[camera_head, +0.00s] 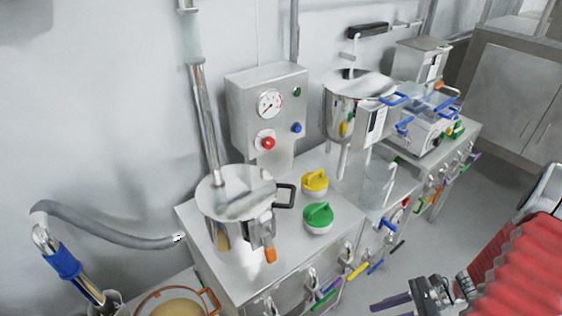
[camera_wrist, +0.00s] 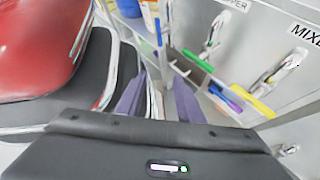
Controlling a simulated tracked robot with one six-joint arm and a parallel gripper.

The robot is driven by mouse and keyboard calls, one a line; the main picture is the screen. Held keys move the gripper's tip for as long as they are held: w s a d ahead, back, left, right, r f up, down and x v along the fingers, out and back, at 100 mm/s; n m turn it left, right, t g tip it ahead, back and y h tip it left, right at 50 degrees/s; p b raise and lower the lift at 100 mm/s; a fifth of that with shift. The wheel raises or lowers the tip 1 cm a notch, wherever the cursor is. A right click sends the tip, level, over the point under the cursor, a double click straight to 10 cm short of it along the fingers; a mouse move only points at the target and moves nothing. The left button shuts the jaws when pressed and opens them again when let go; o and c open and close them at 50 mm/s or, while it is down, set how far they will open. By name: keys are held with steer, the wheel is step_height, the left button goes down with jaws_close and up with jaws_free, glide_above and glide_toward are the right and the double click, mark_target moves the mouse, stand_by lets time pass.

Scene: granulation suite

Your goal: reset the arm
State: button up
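My gripper (camera_head: 378,304) is low at the bottom right of the head view, in front of the bench, beside my red bellows-covered arm. In the wrist view my gripper (camera_wrist: 157,82) shows two purple-grey fingers standing apart with nothing held between them. The fingers point toward the bench front, where coloured handles hang. In the head view the lower part of the gripper is partly cut off by the frame edge.
A hopper (camera_head: 345,105) stands farther back. Latches and coloured handles (camera_head: 358,271) stick out from the bench front. Grey floor (camera_head: 478,205) is clear at right.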

steer(key=a+r+n+t+h, duration=0.1)
steer(key=a+r+n+h, duration=0.2)
steer(key=r+n, duration=0.4)
steer(key=s+a+r+n+t+h, duration=0.1)
steer(key=a+r+n+h, duration=0.3)
steer(key=r, duration=1.2)
steer(key=a+r+n+t+h, duration=0.3)
steer(key=a+r+n, duration=0.4)
steer(key=r+n, duration=0.3)
step_height(320, 180, up, 2)
steer(key=shift+s+r+h, duration=0.1)
steer(key=shift+s+h, duration=0.15)
steer(key=shift+h, duration=0.25)
